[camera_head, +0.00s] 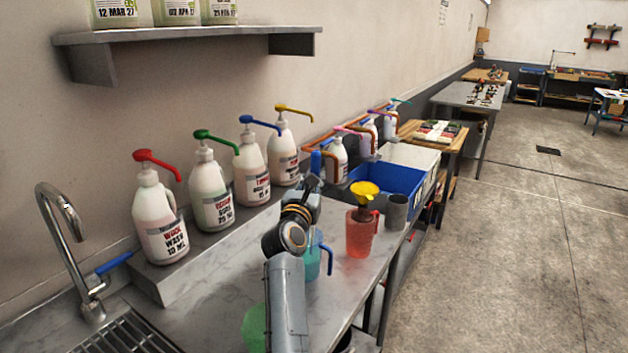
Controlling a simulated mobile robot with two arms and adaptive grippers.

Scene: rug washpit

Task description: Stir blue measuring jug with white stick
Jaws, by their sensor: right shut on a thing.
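The blue measuring jug (314,264), translucent teal with a blue handle, stands on the grey counter, partly hidden behind my right arm. My right gripper (312,192) is above and just behind the jug, seen mostly from its back, and is shut on a thin thing, which I take for the white stick. The stick itself is largely hidden by the gripper and wrist. I cannot tell whether its lower end is inside the jug. My left gripper is not in view.
A green vessel (254,328) is at the front. Several pump bottles line the wall ledge (190,277); a blue bin (388,177) stands behind.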

